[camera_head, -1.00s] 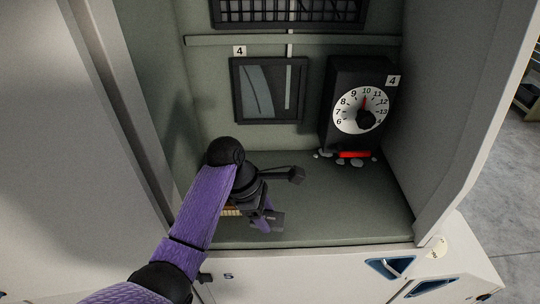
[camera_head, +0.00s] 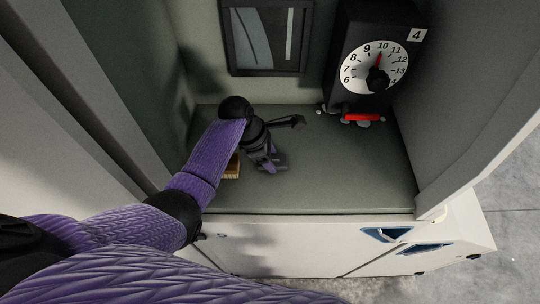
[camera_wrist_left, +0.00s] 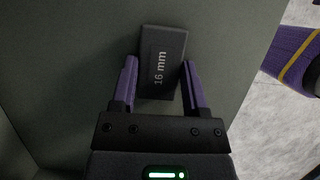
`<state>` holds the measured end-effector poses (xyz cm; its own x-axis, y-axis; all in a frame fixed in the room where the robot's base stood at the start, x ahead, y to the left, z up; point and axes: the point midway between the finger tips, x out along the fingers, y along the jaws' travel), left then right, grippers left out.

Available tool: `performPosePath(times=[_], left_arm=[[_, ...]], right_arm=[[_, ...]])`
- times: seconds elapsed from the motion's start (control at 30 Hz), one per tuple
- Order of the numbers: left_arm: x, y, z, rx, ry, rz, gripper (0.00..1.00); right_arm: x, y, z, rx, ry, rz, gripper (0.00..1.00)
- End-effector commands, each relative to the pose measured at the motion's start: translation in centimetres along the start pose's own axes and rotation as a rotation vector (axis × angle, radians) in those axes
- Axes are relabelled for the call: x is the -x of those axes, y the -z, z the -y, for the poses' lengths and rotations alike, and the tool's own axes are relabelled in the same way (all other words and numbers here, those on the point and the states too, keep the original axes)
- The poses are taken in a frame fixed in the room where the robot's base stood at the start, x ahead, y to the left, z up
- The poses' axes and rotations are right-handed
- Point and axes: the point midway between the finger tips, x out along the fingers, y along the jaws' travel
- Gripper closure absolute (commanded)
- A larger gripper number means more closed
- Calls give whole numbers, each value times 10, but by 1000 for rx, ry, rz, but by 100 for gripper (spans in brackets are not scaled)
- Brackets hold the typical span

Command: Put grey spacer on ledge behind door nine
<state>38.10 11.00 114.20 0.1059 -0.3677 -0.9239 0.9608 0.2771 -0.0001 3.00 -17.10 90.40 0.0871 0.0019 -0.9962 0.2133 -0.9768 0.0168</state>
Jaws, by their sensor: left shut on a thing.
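The number label in view reads 4; no nine label shows. My right gripper is not in view.
A black dial box (camera_head: 375,60) with a red bar (camera_head: 363,118) and pale bits below it stands at the back right. A small yellowish-brown thing (camera_head: 232,168) is partly hidden by my left arm. The ledge's middle and right are clear. Side walls bound the compartment.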

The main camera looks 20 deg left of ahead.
Motion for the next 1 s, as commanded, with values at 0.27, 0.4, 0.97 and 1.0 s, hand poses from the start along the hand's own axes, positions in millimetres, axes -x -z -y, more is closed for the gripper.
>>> performPosePath(times=[0.27, 0.4, 0.97, 1.0], left_arm=[[-2, 1, 0, 0, 1, 0, 28], [-2, 1, 0, 0, 1, 0, 7], [64, -1, -1, -1, -3, 0, 7], [69, -1, -1, -1, -2, 0, 7]], right_arm=[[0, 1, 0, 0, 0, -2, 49], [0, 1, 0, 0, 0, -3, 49], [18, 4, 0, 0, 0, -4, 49], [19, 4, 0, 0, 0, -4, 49]])
